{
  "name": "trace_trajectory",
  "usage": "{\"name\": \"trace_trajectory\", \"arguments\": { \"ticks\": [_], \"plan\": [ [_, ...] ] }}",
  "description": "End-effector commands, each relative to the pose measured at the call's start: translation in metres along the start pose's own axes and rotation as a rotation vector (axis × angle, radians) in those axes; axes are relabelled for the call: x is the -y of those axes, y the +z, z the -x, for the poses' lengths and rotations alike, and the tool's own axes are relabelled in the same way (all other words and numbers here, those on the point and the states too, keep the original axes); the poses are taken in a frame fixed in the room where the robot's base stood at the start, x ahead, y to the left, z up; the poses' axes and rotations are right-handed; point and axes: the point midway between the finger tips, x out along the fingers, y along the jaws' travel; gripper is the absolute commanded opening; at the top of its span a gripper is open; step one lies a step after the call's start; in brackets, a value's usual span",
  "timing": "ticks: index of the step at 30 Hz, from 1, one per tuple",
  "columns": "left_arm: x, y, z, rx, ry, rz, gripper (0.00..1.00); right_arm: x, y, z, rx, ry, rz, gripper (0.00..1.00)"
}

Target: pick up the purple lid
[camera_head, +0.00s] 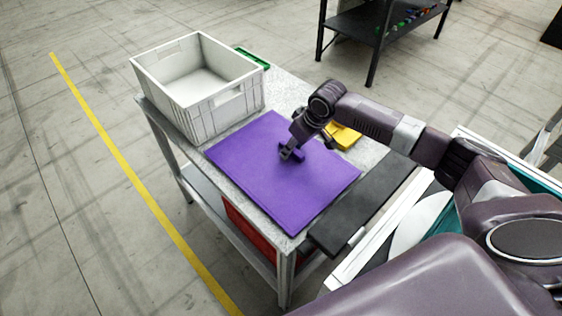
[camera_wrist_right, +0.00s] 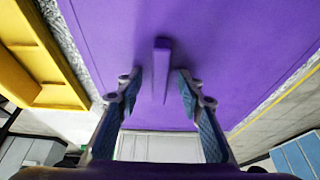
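The purple lid (camera_head: 245,160) lies flat on the light table, in front of the white crate in the head view. A raised purple handle (camera_wrist_right: 162,62) stands at its middle. My right gripper (camera_head: 291,153) is over the middle of the lid, at the handle. In the right wrist view my right gripper (camera_wrist_right: 161,84) is open, its fingers on either side of the handle, with gaps visible on both sides. The fingers partly hide the handle in the head view. My left gripper is not in view.
The white crate (camera_head: 219,111) stands on the table beyond the lid. A yellow object (camera_head: 345,135) lies beside the lid, also seen in the wrist view (camera_wrist_right: 35,60). A green item (camera_head: 253,57) lies behind the crate. A black bar (camera_head: 365,208) runs along the table's near right side.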

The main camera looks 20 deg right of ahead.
Motion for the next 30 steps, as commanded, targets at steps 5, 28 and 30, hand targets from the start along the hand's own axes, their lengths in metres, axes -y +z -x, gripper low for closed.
{"name": "trace_trajectory", "arguments": {
  "ticks": [5, 28, 30],
  "plan": [
    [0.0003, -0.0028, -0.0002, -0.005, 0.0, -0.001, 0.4, 0.0001, 0.0, -0.0002, 0.0, 0.0, 0.0, 0.32],
    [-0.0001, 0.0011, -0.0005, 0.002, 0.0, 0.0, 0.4, -0.0001, -0.0014, 0.0008, -0.003, 0.0, 0.0, 0.0],
    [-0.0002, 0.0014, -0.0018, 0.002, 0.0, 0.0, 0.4, -0.0002, -0.0016, 0.001, -0.004, 0.0, 0.0, 0.0]
  ]
}}
